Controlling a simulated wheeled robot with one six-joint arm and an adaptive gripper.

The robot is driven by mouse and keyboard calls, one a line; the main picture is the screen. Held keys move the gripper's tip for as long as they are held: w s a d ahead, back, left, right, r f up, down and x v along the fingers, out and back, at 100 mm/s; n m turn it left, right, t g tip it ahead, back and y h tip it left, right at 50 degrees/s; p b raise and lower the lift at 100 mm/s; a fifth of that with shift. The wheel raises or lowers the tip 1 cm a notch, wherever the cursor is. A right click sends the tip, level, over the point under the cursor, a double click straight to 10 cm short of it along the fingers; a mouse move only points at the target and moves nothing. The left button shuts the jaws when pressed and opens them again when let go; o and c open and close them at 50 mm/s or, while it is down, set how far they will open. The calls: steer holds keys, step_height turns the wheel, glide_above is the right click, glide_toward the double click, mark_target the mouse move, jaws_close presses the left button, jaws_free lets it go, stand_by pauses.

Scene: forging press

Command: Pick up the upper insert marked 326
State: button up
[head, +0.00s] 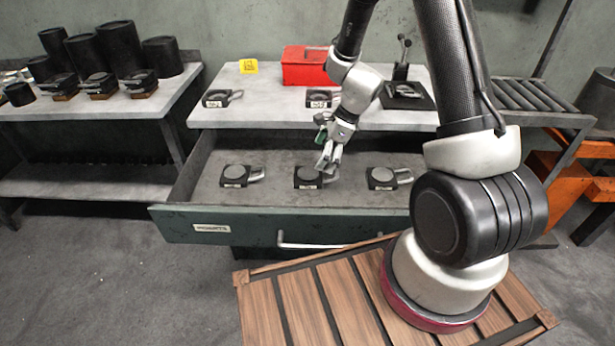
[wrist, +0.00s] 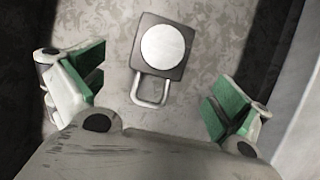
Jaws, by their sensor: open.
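Three dark square inserts with round grey discs and loop handles lie in the open drawer (head: 214,205) in the head view: left (head: 237,176), middle (head: 307,178) and right (head: 382,178). Each has a small white tag, too small to read, so I cannot tell which is 326. My gripper (head: 329,163) is open and empty over the drawer, close to the middle insert. In the wrist view one insert (wrist: 162,46), seemingly the middle one, lies ahead of the green-padded fingers, its handle pointing toward my gripper (wrist: 158,98). No tag shows there.
On the worktop (head: 265,104) above the drawer are more inserts (head: 218,98) (head: 320,98), a red box (head: 307,66), a yellow marker (head: 248,66) and a dark fixture with levers (head: 405,92). Black cylinders (head: 120,47) stand on the left table. Drawer walls flank my gripper.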

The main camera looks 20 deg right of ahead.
mark_target(311, 173)
steer(key=x, duration=0.7)
steer(key=shift+w+a+f, duration=0.2)
steer(key=shift+a+f, duration=0.1)
steer(key=c, duration=1.9)
steer(key=shift+c, duration=0.7)
steer(key=shift+r, duration=0.15)
